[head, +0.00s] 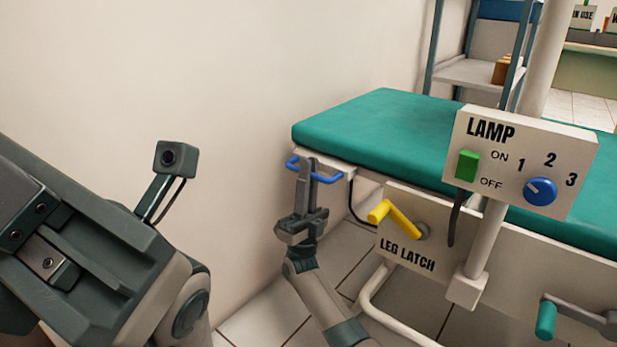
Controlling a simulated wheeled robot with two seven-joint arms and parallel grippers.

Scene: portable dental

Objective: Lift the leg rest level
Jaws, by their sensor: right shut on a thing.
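The leg rest (375,128) is the near-left end of the green padded couch, and its top looks flat and in line with the rest of the pad. A blue handle (331,179) sticks out from its end, below the pad. My right gripper (308,172) is shut on this handle from below, its fingers upright, and hides part of the bar. The yellow leg latch lever (401,220) sits on a white panel marked LEG LATCH and points up and left. My left arm fills the lower left, but its fingers do not show.
A white lamp box (525,160) with a green switch and blue knob stands on a post before the couch. A green-handled crank (546,319) is at lower right. A white wall runs behind, and a shelf (478,74) stands beyond the couch.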

